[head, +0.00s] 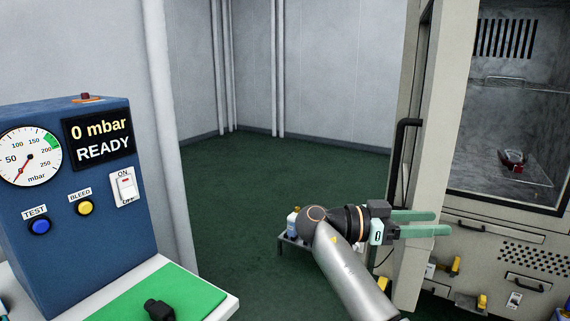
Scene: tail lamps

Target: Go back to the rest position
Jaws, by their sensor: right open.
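My right gripper (442,223) reaches toward the right of the head view, in front of the open cabinet's lower part. Its two green fingers are apart with nothing between them. My left gripper is not in the head view. A small dark red object, perhaps a tail lamp (513,161), sits inside the cabinet chamber, up and to the right of my right gripper and apart from it.
The cabinet (431,130) at the right shows its open chamber and a black handle. A blue test box (100,245) with a gauge and a "0 mbar READY" display stands left. A green mat (190,291) holds a black part (159,310).

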